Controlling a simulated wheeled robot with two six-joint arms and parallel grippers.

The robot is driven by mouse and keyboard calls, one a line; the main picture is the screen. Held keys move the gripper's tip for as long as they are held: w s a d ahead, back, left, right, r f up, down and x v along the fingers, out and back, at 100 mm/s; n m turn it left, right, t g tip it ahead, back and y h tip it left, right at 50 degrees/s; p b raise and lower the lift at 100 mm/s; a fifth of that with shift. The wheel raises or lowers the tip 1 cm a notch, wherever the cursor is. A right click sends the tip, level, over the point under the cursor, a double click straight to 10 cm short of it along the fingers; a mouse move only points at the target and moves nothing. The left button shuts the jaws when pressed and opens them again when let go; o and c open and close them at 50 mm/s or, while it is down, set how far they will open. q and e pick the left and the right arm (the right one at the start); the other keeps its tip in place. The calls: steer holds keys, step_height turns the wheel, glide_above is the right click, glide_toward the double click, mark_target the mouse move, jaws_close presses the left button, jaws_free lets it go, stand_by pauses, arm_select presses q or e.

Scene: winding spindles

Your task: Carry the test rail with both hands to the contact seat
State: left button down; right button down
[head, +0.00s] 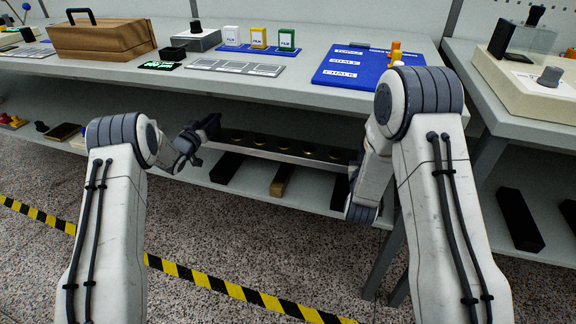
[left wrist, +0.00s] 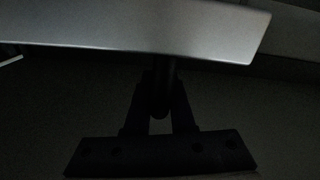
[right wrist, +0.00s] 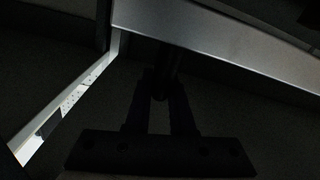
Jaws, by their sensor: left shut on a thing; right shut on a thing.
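The test rail (head: 290,156) is a long silver bar with a dark top and a row of gold-coloured spots. It hangs in front of the lower shelf, below the table's front edge. My left gripper (head: 208,130) is at its left end; in the left wrist view its fingers are shut on a dark post beside the rail (left wrist: 130,30). My right gripper (right wrist: 160,90) is shut on a similar dark post at the other end of the rail (right wrist: 215,45). In the head view my right arm hides that gripper and rail end. I cannot tell which thing is the contact seat.
The table edge (head: 270,88) is just above the rail. Dark blocks and a wooden block (head: 282,181) lie on the lower shelf (head: 260,200). A second table (head: 500,115) stands right, past a gap.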

mark_target(219, 129)
arm_select(q)
steer(key=shift+w+d+r, duration=0.1)
steer(key=shift+w+r, duration=0.05)
steer(key=shift+r, duration=0.05)
arm_select(e)
steer(key=shift+s+d, duration=0.1)
steer(key=shift+d, duration=0.3)
